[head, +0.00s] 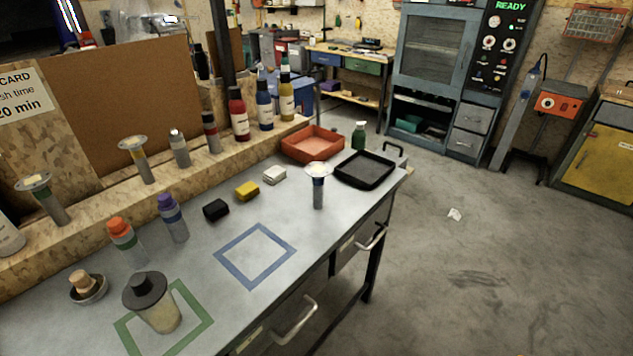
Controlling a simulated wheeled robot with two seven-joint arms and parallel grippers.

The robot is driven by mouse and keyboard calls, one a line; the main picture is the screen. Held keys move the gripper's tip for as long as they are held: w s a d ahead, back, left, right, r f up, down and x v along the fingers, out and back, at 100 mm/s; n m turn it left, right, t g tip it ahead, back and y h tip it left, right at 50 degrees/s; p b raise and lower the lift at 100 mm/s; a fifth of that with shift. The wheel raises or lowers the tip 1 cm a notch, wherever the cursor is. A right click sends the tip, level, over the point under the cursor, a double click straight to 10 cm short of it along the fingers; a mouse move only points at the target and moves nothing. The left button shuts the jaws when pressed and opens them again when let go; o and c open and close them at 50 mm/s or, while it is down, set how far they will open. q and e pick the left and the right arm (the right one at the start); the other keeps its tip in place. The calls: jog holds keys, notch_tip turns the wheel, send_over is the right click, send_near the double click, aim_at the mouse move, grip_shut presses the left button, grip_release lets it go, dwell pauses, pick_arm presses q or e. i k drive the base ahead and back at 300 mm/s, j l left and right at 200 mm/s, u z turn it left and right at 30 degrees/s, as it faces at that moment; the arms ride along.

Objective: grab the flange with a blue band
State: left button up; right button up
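A flange with a blue band (318,192) stands upright on the grey workbench (330,225), near its front edge and in front of the black tray. It has a wide pale disc on top, a dark blue band just under the disc and a grey stem. Two similar flanges stand on the wooden ledge at the left: one with a yellow band (145,168) and one with a green band (52,206). Neither of my grippers is in view.
A black tray (364,182) and an orange bin (312,158) lie beyond the flange. Black, yellow and white blocks (246,191) sit to its left. A blue taped square (227,246) is empty; a capped jar (156,312) stands in the green one. Bottles stand along the back.

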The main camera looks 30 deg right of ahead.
aim_at(318, 170)
jog(key=i+l+u, duration=0.25)
jog(key=l, duration=0.95)
jog(key=l+u, duration=0.25)
jog(key=l, duration=0.95)
jog(key=k, duration=0.05)
